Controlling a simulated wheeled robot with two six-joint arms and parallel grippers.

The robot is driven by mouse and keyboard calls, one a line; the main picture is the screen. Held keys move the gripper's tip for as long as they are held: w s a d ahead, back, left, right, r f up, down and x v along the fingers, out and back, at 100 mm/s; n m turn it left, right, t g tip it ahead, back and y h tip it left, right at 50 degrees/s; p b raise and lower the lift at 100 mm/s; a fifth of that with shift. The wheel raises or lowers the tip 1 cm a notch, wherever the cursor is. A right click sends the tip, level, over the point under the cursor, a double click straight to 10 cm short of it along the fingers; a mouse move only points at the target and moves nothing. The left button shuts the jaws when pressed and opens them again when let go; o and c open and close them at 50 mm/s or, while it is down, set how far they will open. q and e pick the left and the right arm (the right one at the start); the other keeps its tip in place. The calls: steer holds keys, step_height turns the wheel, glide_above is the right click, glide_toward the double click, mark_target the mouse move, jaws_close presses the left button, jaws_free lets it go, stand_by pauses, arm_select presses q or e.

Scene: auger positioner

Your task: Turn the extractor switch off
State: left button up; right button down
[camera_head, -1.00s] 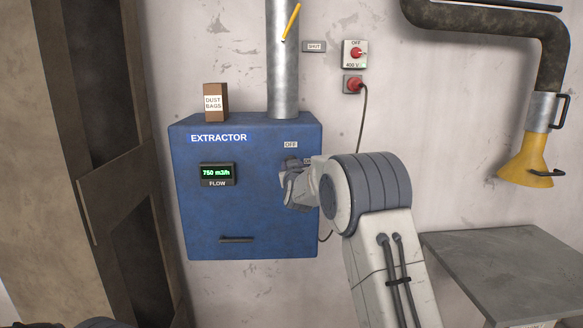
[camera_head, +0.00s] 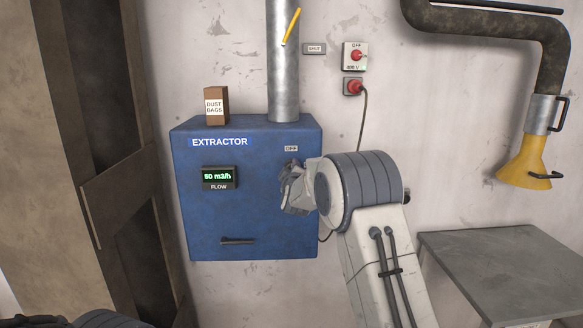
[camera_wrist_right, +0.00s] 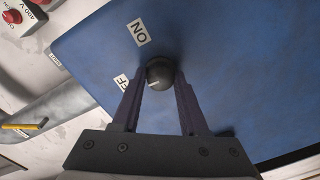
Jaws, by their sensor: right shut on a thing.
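The blue extractor box (camera_head: 245,225) hangs on the wall in the head view, with a green flow display (camera_head: 218,177) that looks to read 50 m3/h. Its switch is a round black knob (camera_wrist_right: 159,72) in the right wrist view, between an ON label (camera_wrist_right: 138,32) and a partly hidden OFF label (camera_wrist_right: 121,80). A pale mark on the knob points toward the OFF side. My right gripper (camera_head: 288,184) is shut on the knob, one finger on each side; it hides the knob in the head view.
A dust bags box (camera_head: 216,106) stands on top of the extractor beside a metal duct (camera_head: 283,75) with a yellow handle (camera_head: 291,27). A red wall switch (camera_head: 355,56) and a plug (camera_head: 353,87) are to the right. A grey table (camera_head: 500,250) stands at lower right.

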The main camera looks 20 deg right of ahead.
steer(key=shift+a+n, duration=0.1)
steer(key=shift+n, duration=0.5)
steer(key=shift+c, duration=2.2)
jaws_free()
steer(key=shift+w, duration=0.1)
steer(key=b+v, duration=0.4)
steer(key=v, duration=0.6)
steer(key=shift+s, duration=0.3)
